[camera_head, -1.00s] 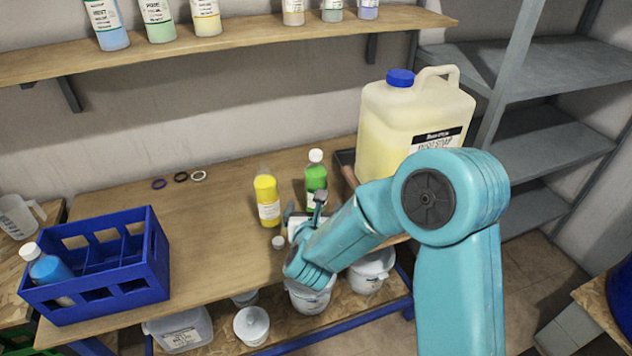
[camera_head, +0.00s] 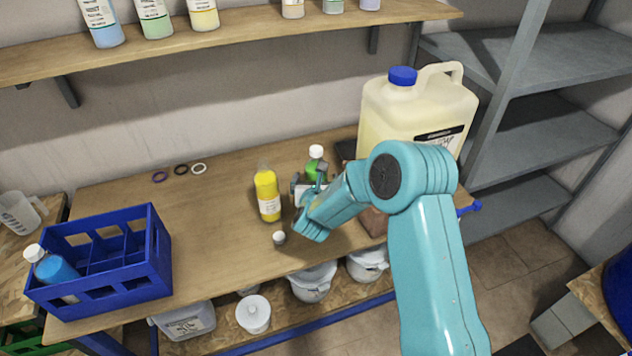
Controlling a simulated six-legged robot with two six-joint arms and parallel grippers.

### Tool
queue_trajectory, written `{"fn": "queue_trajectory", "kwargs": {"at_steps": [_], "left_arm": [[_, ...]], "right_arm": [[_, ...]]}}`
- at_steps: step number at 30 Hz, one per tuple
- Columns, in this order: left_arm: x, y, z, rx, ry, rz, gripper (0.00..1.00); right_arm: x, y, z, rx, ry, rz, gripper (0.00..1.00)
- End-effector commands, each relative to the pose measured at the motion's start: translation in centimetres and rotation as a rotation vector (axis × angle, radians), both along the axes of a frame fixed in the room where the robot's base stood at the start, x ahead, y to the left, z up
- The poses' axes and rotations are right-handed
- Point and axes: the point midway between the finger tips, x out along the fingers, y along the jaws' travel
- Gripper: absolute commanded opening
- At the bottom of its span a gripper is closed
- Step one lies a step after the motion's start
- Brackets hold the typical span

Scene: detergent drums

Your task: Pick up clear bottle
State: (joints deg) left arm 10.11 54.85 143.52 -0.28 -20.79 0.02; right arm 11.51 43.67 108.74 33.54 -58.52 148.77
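A bottle of yellow liquid (camera_head: 267,194) with a clear, uncapped neck and a white label stands upright on the wooden table (camera_head: 215,215). A green bottle (camera_head: 312,168) with a white cap stands behind and to its right, its lower part hidden by my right gripper. My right gripper (camera_head: 306,187) is between my arm and the green bottle, just right of the yellow bottle; its fingers are too small and covered to tell if they are open or holding anything. A small whitish cap (camera_head: 279,238) lies in front of the yellow bottle. My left gripper is not in view.
A blue crate (camera_head: 150,258) on the left holds a blue bottle (camera_head: 55,268). A large jug (camera_head: 415,107) with a blue cap stands at the back right. Three rings (camera_head: 181,169) lie at the back. The table's middle left is clear. White buckets (camera_head: 312,281) stand below.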

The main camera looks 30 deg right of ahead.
Motion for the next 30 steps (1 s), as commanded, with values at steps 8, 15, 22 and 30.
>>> {"fn": "queue_trajectory", "kwargs": {"at_steps": [8,15,22,30], "left_arm": [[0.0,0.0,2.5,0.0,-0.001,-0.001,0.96],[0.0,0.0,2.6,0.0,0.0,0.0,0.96],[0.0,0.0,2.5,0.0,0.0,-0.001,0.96],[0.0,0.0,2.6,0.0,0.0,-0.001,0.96]], "right_arm": [[3.2,-2.2,-1.3,0.0,0.0,-0.003,0.99],[4.1,-2.7,-1.9,0.001,-0.001,0.0,0.99],[4.0,-2.7,-1.9,0.0,0.0,-0.001,0.6],[4.1,-2.7,-1.6,-0.003,-0.005,-0.001,0.12]]}}
